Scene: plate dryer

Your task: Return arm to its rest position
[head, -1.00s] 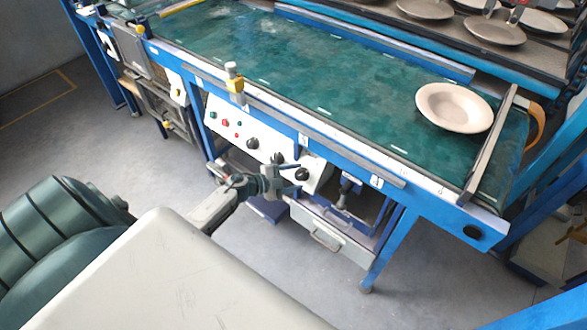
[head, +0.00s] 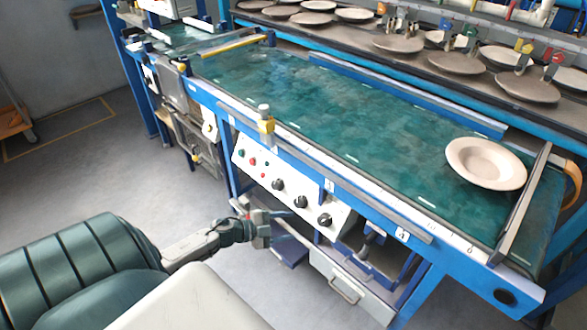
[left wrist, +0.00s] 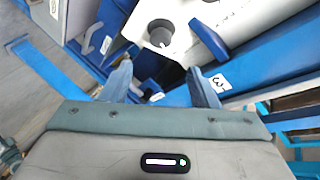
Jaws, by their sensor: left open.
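My left gripper (head: 290,226) is open and empty. It is in front of the conveyor frame, just below the white control panel (head: 290,192) with its black knobs, and apart from the belt. In the left wrist view its two fingers (left wrist: 158,68) stand wide apart with nothing between them. Behind them a dark knob (left wrist: 160,32) on the white panel shows. My left arm comes in from the lower left. My right gripper is in neither view.
A beige plate (head: 486,163) lies on the right end of the green belt (head: 330,110). Several plates (head: 458,63) stand on the rack behind. A drawer (head: 345,285) sits under the frame, near my gripper. Grey floor (head: 80,190) at the left is open.

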